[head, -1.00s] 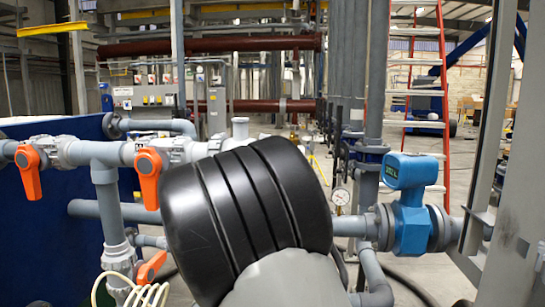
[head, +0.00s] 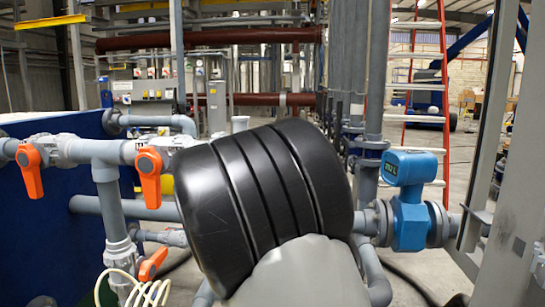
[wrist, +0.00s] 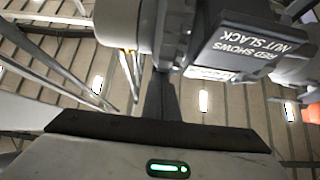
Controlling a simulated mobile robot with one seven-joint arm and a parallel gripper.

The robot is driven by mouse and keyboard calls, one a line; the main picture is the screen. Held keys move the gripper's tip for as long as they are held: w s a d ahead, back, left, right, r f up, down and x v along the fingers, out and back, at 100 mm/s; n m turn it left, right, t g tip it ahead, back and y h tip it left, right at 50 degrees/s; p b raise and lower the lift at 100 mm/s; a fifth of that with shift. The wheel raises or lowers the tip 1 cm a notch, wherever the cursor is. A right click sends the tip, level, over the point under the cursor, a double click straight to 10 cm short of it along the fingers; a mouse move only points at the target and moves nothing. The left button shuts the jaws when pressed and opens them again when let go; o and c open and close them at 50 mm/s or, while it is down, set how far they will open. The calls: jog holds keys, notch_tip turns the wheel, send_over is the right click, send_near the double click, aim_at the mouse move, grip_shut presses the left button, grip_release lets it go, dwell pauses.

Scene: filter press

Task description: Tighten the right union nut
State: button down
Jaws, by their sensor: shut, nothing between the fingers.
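In the wrist view my gripper (wrist: 160,78) is shut and empty. Its dark fingers point up in the picture, toward grey pipework. A dark block with a label (wrist: 255,55) reading "RED SHOWS NUT SLACK" upside down is right of the fingertips. A pale grey round fitting (wrist: 124,24) is just left of them; I cannot tell whether it is the right union nut. Whether the fingers touch either one is unclear. In the head view the gripper is hidden behind my arm, and I cannot pick out the right union nut there.
In the head view, orange valve handles (head: 150,177) hang from the grey pipes at left. A blue flow meter (head: 409,200) sits on the pipe at right. A red ladder (head: 446,110) stands behind it. A grey post (head: 497,170) bounds the right side.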

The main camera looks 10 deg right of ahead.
jog(key=shift+w+d+r, duration=0.1)
jog(key=shift+r, duration=1.35)
jog(key=s+a+f+b, duration=0.1)
jog(key=s+f+b, duration=0.2)
jog(key=f+b, duration=0.4)
jog(key=shift+s+a+f, duration=0.3)
jog(key=shift+s+f, duration=0.1)
jog(key=shift+f, duration=0.15)
